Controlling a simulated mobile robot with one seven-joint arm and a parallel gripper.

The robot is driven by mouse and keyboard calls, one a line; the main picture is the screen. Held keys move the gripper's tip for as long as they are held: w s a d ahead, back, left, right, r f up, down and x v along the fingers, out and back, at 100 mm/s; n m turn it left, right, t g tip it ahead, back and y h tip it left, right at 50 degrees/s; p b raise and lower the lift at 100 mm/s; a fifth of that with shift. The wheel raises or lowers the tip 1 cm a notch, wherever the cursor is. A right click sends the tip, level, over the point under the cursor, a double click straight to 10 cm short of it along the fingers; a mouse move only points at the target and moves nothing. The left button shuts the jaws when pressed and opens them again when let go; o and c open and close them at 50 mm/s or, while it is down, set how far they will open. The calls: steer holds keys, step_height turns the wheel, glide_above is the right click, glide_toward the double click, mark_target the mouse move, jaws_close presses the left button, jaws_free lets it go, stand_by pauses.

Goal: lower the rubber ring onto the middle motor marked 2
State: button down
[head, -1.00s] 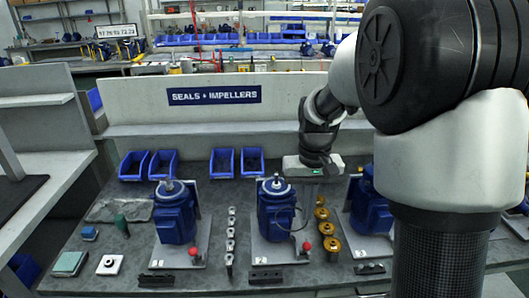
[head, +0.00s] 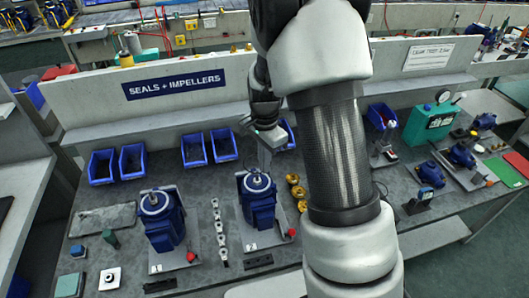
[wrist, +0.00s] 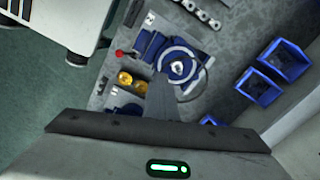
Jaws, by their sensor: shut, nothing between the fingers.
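The middle motor (head: 258,207) is blue and stands upright on a grey plate, with a pale ring (head: 257,183) around its top shaft. In the wrist view the same pale ring (wrist: 165,50) circles the shaft on a blue motor (wrist: 150,45); I cannot tell if it is the rubber ring or part of the motor. The left motor (head: 163,231) has a similar pale top. My gripper (head: 265,158) is shut and empty, just right of and behind the middle motor's top. Its fingers (wrist: 160,80) overlap the motor's edge in the wrist view, apparently above it.
Gold parts (head: 293,179) and a red knob (head: 291,232) stand right of the middle motor. A row of metal pieces (head: 219,232) lies between the motors. Blue bins (head: 223,145) stand along the back wall. My arm hides the bench to the right.

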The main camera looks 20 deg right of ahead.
steer(key=shift+f+b, duration=2.4)
steer(key=shift+f, duration=1.1)
steer(key=shift+f+b, duration=0.45)
steer(key=shift+f, duration=0.15)
steer(key=c, duration=2)
jaws_free()
steer(key=shift+c, duration=0.2)
steer(key=shift+r+p, duration=2.65)
steer(key=shift+r, duration=1.85)
